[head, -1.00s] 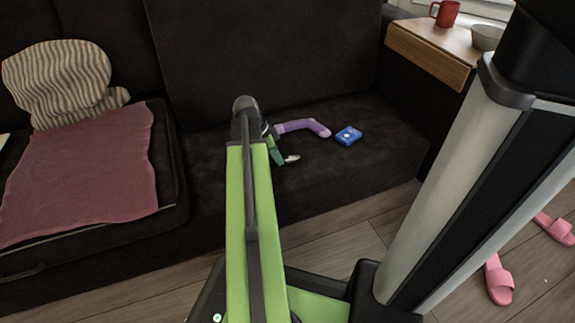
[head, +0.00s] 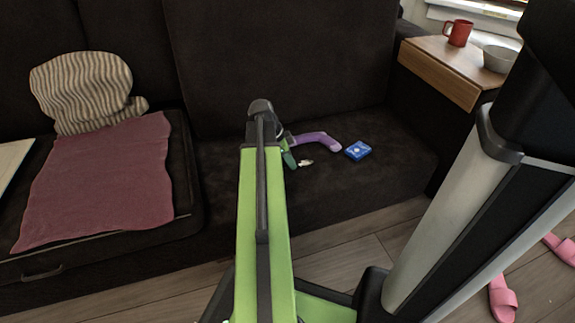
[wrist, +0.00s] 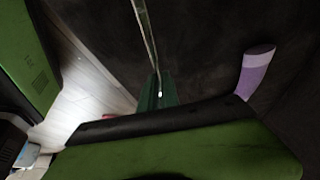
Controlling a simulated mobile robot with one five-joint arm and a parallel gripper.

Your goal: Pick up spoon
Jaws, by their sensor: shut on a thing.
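The spoon shows in the head view as a small pale, shiny piece (head: 306,163) just right of my gripper's green finger. My gripper (head: 289,157) is over the sofa seat, mostly hidden behind my own arm, and is shut on the spoon. In the wrist view, a thin greyish strip that looks like the spoon's handle (wrist: 146,40) runs down to the green fingertip (wrist: 158,92). I cannot tell how far the spoon is above the seat.
A pink cloth (head: 100,180) and striped cushion (head: 85,90) are left. A wooden side table (head: 440,70) stands right.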

